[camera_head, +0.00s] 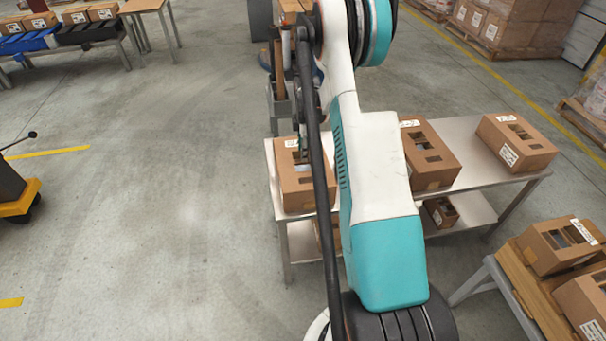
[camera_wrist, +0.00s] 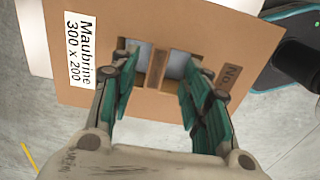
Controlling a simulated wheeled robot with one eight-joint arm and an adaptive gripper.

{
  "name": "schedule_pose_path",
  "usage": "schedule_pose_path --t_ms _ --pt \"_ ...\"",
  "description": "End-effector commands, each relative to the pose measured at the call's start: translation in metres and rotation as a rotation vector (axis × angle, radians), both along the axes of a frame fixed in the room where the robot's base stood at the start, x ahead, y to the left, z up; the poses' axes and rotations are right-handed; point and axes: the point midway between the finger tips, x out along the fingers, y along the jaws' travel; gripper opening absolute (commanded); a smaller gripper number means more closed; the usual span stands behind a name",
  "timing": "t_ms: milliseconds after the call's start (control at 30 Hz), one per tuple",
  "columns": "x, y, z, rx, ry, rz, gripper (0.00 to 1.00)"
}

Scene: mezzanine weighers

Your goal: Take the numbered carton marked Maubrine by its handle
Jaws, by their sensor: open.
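The carton marked Maubrine (camera_wrist: 225,35) fills much of the wrist view. It is brown cardboard with a white label reading "Maubrine 300 x 200" and a brown "No" tag. Its handle (camera_wrist: 157,68) is a cardboard strip between two openings in the top. My gripper (camera_wrist: 160,88) is open, with its green-padded fingers on either side of the strip and a gap on both sides. Whether the fingertips are inside the openings I cannot tell. In the head view the carton under my gripper (camera_head: 300,195) stands at the table's left end, partly hidden by my arm.
The grey table (camera_head: 470,150) also holds two more cartons (camera_head: 430,155) (camera_head: 517,143), and its lower shelf holds a small carton (camera_head: 440,212). More cartons (camera_head: 560,245) stand on a wooden-topped table at the right.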

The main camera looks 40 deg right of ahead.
Motion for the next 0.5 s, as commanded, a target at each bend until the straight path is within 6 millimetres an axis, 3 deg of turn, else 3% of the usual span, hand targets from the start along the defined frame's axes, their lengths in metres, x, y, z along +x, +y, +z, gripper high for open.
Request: schedule_pose_path --t_ms 267,500 --pt "0.002 0.002 -0.016 0.000 0.000 0.000 0.43" --pt "0.009 0.011 -0.048 0.000 0.000 0.000 0.43"
